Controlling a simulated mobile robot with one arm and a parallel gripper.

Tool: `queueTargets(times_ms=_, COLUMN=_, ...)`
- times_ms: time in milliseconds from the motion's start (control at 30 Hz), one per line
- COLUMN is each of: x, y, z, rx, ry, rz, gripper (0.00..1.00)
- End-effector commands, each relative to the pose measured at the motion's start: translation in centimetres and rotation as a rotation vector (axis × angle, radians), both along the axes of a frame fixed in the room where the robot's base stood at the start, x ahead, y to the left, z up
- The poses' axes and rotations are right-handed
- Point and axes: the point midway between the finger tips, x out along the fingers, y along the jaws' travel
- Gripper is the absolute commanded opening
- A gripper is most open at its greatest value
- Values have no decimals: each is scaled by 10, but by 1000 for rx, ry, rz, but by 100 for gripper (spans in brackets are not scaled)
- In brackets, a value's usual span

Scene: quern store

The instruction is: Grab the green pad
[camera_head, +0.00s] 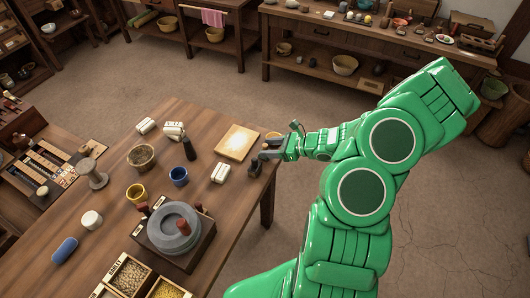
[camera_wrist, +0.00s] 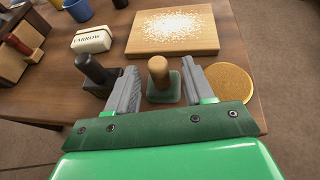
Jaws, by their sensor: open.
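The green pad (camera_wrist: 164,95) is a small square green base with a rounded wooden knob on top. It stands upright on the wooden table near its edge in the wrist view. My gripper (camera_wrist: 160,75) is open, its two grey fingers on the left and right of the pad, with small gaps to the knob. Nothing is held. In the head view my gripper (camera_head: 270,149) is at the table's right edge, and I cannot make out the pad there.
A dark stamp-like block (camera_wrist: 97,73) stands close by my left finger. A round tan disc (camera_wrist: 230,84) lies by the right finger. Beyond are a wooden board (camera_wrist: 140,43) with pale grains and a white YARROW packet (camera_wrist: 92,40). The floor right of the table is clear.

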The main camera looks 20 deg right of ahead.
Motion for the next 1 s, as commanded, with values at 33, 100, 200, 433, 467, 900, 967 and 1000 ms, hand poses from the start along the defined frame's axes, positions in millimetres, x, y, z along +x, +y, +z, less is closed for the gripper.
queueTargets(times_ms=33, x=3, y=5, z=-2, rx=1, ry=1, rz=3, gripper=52)
queueTargets(times_ms=100, x=7, y=12, z=-4, rx=1, ry=1, rz=1, gripper=52)
queueTargets(times_ms=200, x=13, y=19, z=-8, rx=0, ry=1, rz=2, gripper=52)
queueTargets(times_ms=433, x=21, y=30, z=-13, rx=0, ry=0, rz=1, gripper=52)
queueTargets(times_ms=467, x=21, y=30, z=-13, rx=0, ry=0, rz=1, gripper=52)
queueTargets(times_ms=900, x=22, y=31, z=-14, rx=1, ry=-1, rz=0, gripper=28)
queueTargets(times_ms=967, x=22, y=31, z=-14, rx=1, ry=-1, rz=0, gripper=19)
queueTargets(times_ms=1000, x=22, y=31, z=-14, rx=1, ry=-1, rz=0, gripper=13)
